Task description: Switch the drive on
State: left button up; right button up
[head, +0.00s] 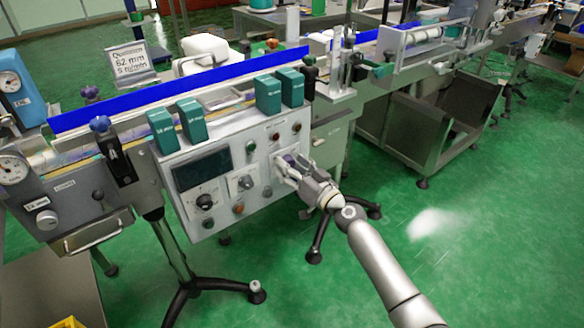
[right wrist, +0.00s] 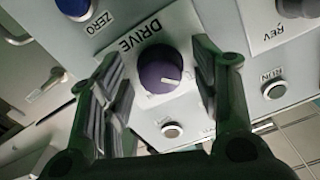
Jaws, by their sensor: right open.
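The drive knob (right wrist: 160,70) is a round purple knob with a pale pointer line. It sits on a white plate under the label DRIVE (right wrist: 138,35) in the right wrist view. My right gripper (right wrist: 165,85) is open, with one finger on each side of the knob and visible gaps between. In the head view my right gripper (head: 284,166) is at the right part of the white control panel (head: 222,150) and hides most of the knob. My left gripper is in neither view.
Near the knob are a blue ZERO button (right wrist: 75,6), a dark REV knob (right wrist: 298,6) and a RUN button (right wrist: 274,90). The panel also has a dark display (head: 201,169) and other knobs. Teal boxes (head: 268,95) stand along its top. Green floor lies open at the right.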

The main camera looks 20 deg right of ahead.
jog(key=shift+c, duration=0.3)
jog(key=c, duration=1)
jog(key=shift+o, duration=0.2)
